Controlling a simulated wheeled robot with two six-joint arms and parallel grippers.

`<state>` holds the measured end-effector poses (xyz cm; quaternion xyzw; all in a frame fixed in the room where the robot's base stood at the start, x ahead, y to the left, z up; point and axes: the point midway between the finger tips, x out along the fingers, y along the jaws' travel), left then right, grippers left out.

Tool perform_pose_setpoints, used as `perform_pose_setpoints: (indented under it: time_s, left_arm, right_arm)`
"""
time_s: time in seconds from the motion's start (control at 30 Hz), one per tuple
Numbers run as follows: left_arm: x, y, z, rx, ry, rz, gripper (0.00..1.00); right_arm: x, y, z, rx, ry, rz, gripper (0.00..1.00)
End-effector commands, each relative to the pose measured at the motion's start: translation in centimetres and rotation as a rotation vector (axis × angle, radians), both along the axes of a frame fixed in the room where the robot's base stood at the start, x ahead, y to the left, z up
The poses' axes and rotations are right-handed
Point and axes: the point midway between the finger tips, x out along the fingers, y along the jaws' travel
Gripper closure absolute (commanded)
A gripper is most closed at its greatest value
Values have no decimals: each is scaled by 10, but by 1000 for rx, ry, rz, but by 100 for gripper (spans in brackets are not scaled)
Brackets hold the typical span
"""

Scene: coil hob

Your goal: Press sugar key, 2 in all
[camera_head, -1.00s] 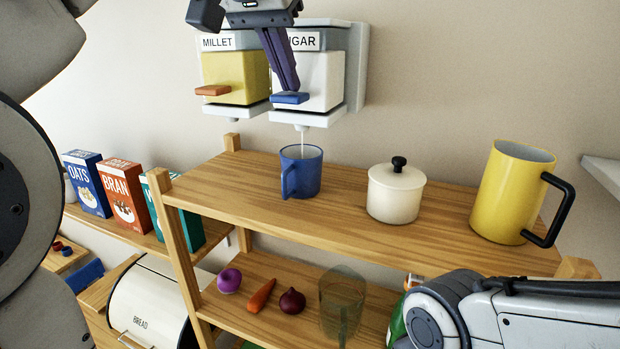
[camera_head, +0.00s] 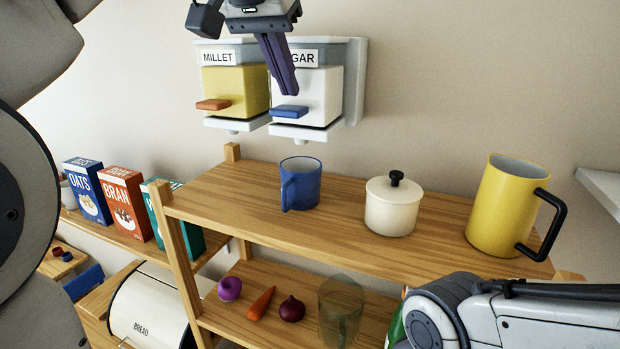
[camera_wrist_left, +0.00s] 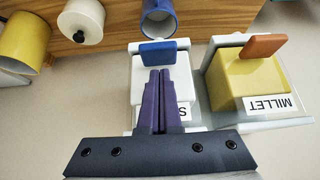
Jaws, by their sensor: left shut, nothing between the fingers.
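The sugar dispenser (camera_head: 318,92) is a white box on the wall, its label partly hidden behind my left gripper. Its blue key (camera_head: 289,111) sticks out at the front; the key also shows in the left wrist view (camera_wrist_left: 158,53). My left gripper (camera_head: 287,94) is shut and empty, its purple fingertips just above the key; in the head view I see a small gap or near touch and cannot tell which. A blue mug (camera_head: 303,188) stands on the shelf below the sugar spout. No stream shows between spout and mug. My right gripper is out of view.
The millet dispenser (camera_head: 240,90) with an orange key (camera_head: 213,104) is directly left of the sugar one. A cream lidded pot (camera_head: 392,208) and a yellow jug (camera_head: 500,210) stand on the upper shelf (camera_head: 345,215). Cereal boxes (camera_head: 124,205) stand at left.

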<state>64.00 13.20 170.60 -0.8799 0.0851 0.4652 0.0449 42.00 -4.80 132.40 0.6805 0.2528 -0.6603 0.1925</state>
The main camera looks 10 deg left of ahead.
Motion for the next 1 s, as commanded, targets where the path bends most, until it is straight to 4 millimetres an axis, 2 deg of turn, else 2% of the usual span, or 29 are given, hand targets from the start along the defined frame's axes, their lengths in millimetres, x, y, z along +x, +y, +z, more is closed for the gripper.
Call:
perform_pose_setpoints:
  time_s: [0.57, 0.87, 1.0]
  left_arm:
    - [0, 0, 2, 0, -2, 0, 100]
    - [0, 0, 31, -1, -3, 0, 100]
    - [2, 0, 41, -1, -5, 0, 100]
  right_arm:
    - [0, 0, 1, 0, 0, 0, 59]
    - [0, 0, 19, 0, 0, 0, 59]
    - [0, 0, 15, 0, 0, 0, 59]
